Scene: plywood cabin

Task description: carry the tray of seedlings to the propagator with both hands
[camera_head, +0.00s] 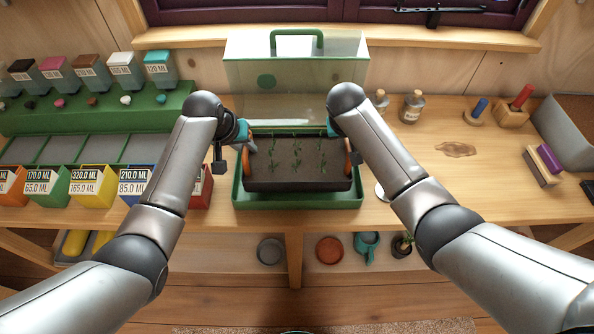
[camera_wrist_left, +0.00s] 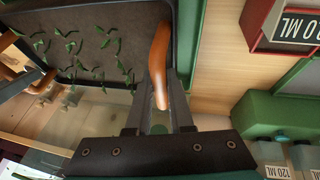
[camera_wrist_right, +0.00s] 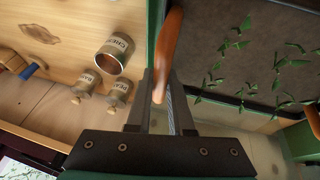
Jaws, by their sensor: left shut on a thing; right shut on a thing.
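The seedling tray (camera_head: 297,183) is dark with soil and small green seedlings, and has an orange-brown handle at each end. It is over the green base of the propagator (camera_head: 300,201), within its rim; I cannot tell whether it touches the bottom. The propagator's clear lid (camera_head: 295,75) with a green handle stands behind it. My left gripper (camera_head: 243,146) is shut on the left handle (camera_wrist_left: 159,60). My right gripper (camera_head: 345,140) is shut on the right handle (camera_wrist_right: 168,50). Seedlings show in both wrist views.
Several colored bins (camera_head: 92,183) and a green rack (camera_head: 100,112) stand at the left. Wooden stamps (camera_head: 512,112) and a grey box (camera_head: 568,125) are at the far right. The counter (camera_head: 440,190) right of the propagator is mostly clear.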

